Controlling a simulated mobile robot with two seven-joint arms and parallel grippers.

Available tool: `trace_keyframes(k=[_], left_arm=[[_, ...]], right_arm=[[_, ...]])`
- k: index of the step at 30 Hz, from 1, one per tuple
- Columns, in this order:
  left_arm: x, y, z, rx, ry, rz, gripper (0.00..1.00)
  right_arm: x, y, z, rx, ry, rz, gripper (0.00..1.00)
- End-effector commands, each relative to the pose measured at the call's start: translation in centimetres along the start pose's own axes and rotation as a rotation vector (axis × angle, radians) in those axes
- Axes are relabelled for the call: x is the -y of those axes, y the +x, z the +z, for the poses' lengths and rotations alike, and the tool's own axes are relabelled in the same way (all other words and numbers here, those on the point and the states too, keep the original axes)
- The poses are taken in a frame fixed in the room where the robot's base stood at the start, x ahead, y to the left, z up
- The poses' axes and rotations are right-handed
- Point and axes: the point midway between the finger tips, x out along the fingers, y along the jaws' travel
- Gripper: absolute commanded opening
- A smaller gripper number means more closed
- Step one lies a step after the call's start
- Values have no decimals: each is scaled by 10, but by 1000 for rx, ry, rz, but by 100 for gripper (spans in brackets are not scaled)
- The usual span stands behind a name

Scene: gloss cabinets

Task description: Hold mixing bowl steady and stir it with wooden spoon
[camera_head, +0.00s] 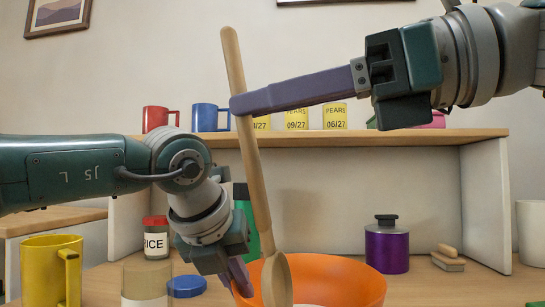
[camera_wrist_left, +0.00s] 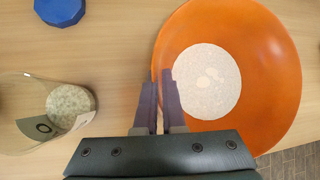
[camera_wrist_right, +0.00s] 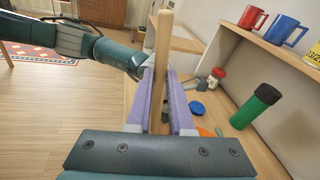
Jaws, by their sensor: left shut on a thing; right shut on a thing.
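The orange mixing bowl (camera_head: 345,280) stands on the wooden counter. In the left wrist view the bowl (camera_wrist_left: 275,60) holds a round white content (camera_wrist_left: 208,85). My left gripper (camera_head: 240,280) is shut on the bowl's left rim; its fingers (camera_wrist_left: 163,100) lie on either side of the wall. The wooden spoon (camera_head: 258,190) stands nearly upright, slightly tilted, with its head low at the bowl. My right gripper (camera_head: 238,105) is shut on the spoon's upper handle, also visible in the right wrist view (camera_wrist_right: 162,60). The spoon head's contact with the content cannot be told.
A yellow mug (camera_head: 50,270), a rice jar (camera_head: 157,240), a clear jar (camera_head: 145,280) and a blue lid (camera_head: 187,286) are left of the bowl. A green bottle (camera_wrist_right: 255,105) stands behind. A purple canister (camera_head: 387,248) and a brush (camera_head: 448,258) are at right.

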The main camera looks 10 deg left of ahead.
Motion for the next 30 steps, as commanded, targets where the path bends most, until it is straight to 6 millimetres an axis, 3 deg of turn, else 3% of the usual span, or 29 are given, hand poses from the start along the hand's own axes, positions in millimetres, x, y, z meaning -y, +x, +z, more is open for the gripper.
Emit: trace_keyframes(k=[4,9,13,20,30], left_arm=[[-2,2,-2,-5,2,6,0],[-2,2,-2,-6,2,6,0],[-2,2,-2,-6,2,6,0],[-2,2,-2,-5,2,6,0],[-2,2,-2,-5,2,6,0]], right_arm=[[33,-5,14,82,11,-205,0],[80,-19,17,162,8,-438,0],[100,-28,16,190,-9,-532,0],[108,-32,8,201,-18,-574,0],[102,-27,-27,200,-15,-573,0]])
